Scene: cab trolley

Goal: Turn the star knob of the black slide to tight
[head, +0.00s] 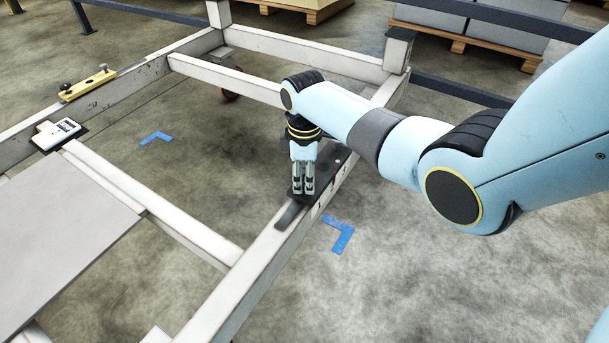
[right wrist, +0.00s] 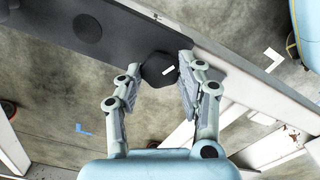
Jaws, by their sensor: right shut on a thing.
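The black slide (head: 333,165) lies on the near white rail of the trolley frame. In the right wrist view the slide (right wrist: 95,28) is a long dark plate reaching to the upper left. Its dark knob (right wrist: 155,72), with a short white mark on it, sits between the fingertips of my right gripper (right wrist: 160,68). In the head view my right gripper (head: 303,190) points down at the slide, shut on the knob, and hides it there. My left gripper is in neither view.
A yellow slide (head: 88,84) with a dark knob sits on the far left rail. A white labelled block (head: 58,134) is on the frame's left. A grey panel (head: 60,225) lies at lower left. Blue floor marks (head: 340,235) are beside the rail. Loaded pallets stand behind.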

